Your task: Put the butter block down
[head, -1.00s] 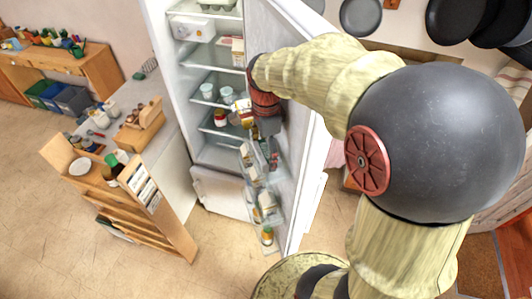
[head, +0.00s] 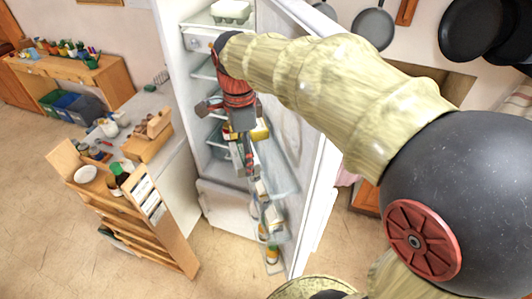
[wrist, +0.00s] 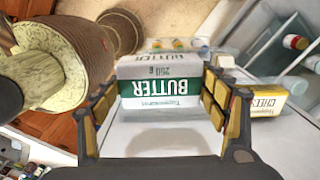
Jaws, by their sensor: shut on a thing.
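The butter block (wrist: 160,82), a white and green packet marked BUTTER, sits between the two fingers of my gripper (wrist: 160,96) in the wrist view. The gripper is shut on it. Below the packet is a pale, glossy surface (wrist: 150,140); I cannot tell whether the packet touches it. In the head view my gripper (head: 246,152) points down in front of the open fridge (head: 184,120), near its shelves. I cannot make out the butter block there.
A yellow and white cheese box (wrist: 268,102) stands just right of the right finger. The open fridge door (head: 296,130) is right of my gripper, with bottles and cartons in its racks. An egg carton (head: 231,11) sits on the top shelf. A counter (head: 150,105) stands left.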

